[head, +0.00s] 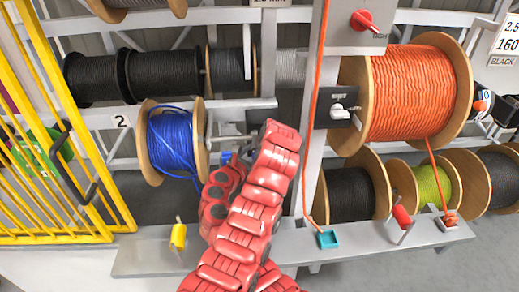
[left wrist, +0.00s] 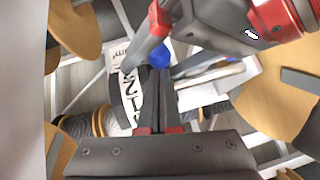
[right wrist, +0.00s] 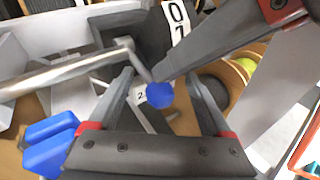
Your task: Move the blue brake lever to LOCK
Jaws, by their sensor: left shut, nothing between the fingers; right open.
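The blue ball knob of the brake lever (left wrist: 160,57) shows just beyond the fingertips of my left gripper (left wrist: 158,72). My left fingers are together with nothing between them. In the right wrist view the knob (right wrist: 159,95) lies between the spread fingers of my open right gripper (right wrist: 165,85); I cannot tell whether they touch it. My left fingers come in from the upper right there, ending close to the knob. A lettered white plate (left wrist: 130,98) is beside the knob, partly covered and not fully legible. In the head view my red arms hide both grippers and most of the lever.
A blue cable reel (head: 170,140) is left of my arms and an orange reel (head: 415,92) is at right. Yellow fencing (head: 45,130) stands at far left. A grey rail (head: 345,245) runs along the front. Blue blocks (right wrist: 50,145) sit left of my right gripper.

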